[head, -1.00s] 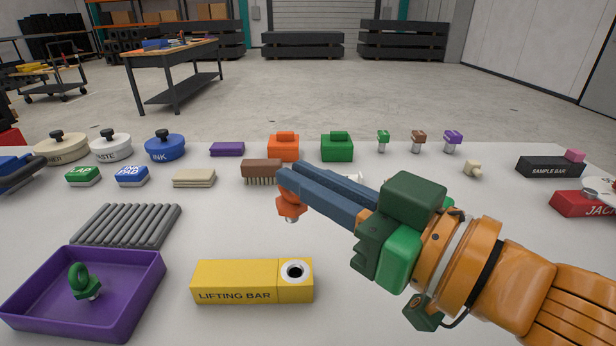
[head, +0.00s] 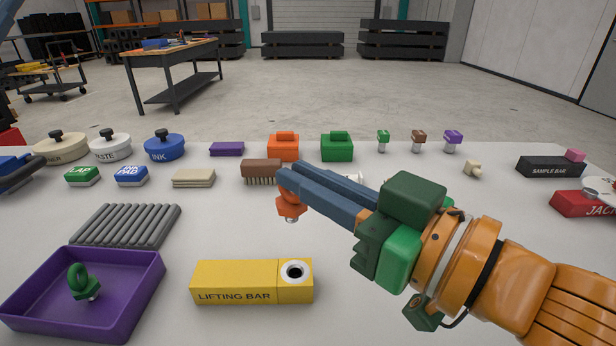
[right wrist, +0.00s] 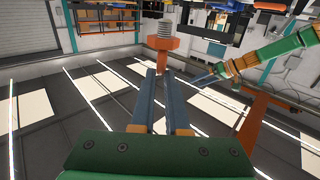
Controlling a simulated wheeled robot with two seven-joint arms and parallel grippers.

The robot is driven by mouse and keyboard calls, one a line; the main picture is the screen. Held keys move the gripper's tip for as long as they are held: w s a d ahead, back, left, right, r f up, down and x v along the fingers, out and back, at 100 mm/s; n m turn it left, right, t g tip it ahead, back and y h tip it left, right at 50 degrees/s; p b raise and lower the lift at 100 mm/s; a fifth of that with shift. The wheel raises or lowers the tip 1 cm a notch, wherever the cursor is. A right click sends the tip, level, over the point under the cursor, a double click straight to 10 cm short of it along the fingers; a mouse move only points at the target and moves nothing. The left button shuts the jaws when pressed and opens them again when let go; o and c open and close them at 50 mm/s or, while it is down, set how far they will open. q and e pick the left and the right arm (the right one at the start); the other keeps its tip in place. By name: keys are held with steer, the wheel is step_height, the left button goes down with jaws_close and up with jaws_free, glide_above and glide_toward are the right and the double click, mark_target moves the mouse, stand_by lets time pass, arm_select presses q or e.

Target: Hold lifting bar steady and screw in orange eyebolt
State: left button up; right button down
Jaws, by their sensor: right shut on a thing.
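The yellow lifting bar (head: 235,282) lies flat on the grey bench, with a round metal-rimmed hole (head: 296,271) in the top of its right end. My right gripper (head: 284,178) is shut on the orange eyebolt (head: 290,206), above and beyond the bar and apart from it. The eyebolt's short thread points down in the head view. In the right wrist view the orange eyebolt (right wrist: 164,44) shows at the fingertips with its grey thread clear; the fingers hide its ring. My left gripper (right wrist: 204,78) shows small in that view, away from the bar; its jaw opening is unclear.
A purple tray (head: 130,313) holding a green eyebolt (head: 84,283) stands left of the bar. A ribbed grey mat (head: 126,225) lies behind it. Tins, blocks, a brush (head: 262,171) and small bolts line the back. The bench around the bar is clear.

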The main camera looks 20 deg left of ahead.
arm_select(q)
steer(key=w+d+f+m+g+h, duration=0.25)
steer(key=d+m+g+h, duration=0.2)
steer(key=d, duration=0.45)
steer(key=w+d+f+m+g+h, duration=0.2)
steer(key=d+f+m+g+h, duration=0.15)
steer(key=d+g, duration=0.35)
steer(key=w+d+f+m+g+h, duration=0.25)
steer(key=d+f+g+h, duration=0.2)
steer(key=d, duration=0.55)
steer(key=n+g+y, duration=0.4)
steer(key=g+y, duration=0.5)
glide_toward(196, 273)
steer(key=f, duration=0.1)
steer(key=shift+g, duration=0.3)
steer(key=x, duration=0.9)
steer(key=shift+w+d+f, duration=0.15)
steer(key=shift+w+d, duration=0.05)
steer(key=shift+w, duration=0.1)
steer(key=shift+c, duration=0.2)
jaws_close()
